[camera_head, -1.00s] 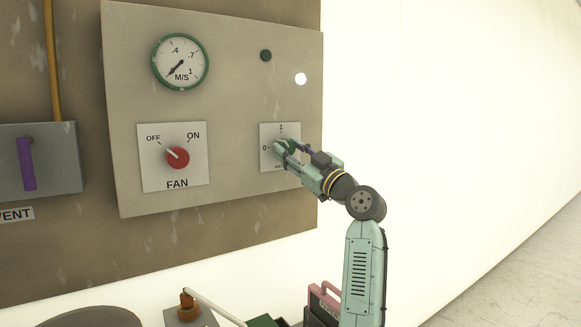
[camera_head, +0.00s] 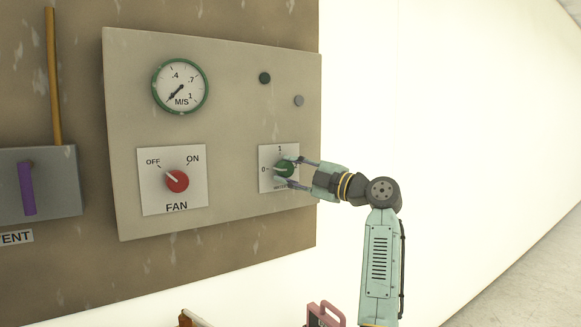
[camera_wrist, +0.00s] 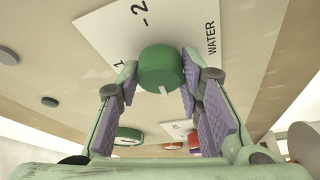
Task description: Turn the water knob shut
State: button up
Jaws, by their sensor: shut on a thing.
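The green water knob (camera_head: 284,169) sits on a white plate (camera_head: 268,184) marked 0 at left and 1 at top, at the right of the control panel. Its white pointer is directed left, towards the 0. My gripper (camera_head: 292,172) is shut on the knob, one finger above and one below in the head view. In the wrist view the knob (camera_wrist: 161,68) is between the purple-padded fingers (camera_wrist: 160,75), with its pale pointer mark showing. The word WATER is readable beside it there.
The panel (camera_head: 235,125) also carries a red fan knob (camera_head: 177,181) pointing towards OFF, a round gauge (camera_head: 180,86), a dark green lamp (camera_head: 264,78) and a grey, unlit lamp (camera_head: 299,101). A purple lever (camera_head: 27,188) is at far left. A pink-handled object (camera_head: 325,312) stands below.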

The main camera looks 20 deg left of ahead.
jog(key=shift+n, duration=0.6)
jog(key=o, duration=1.2)
jog(key=shift+c, duration=0.2)
jog(key=v, duration=1.2)
jog(key=shift+r, duration=0.25)
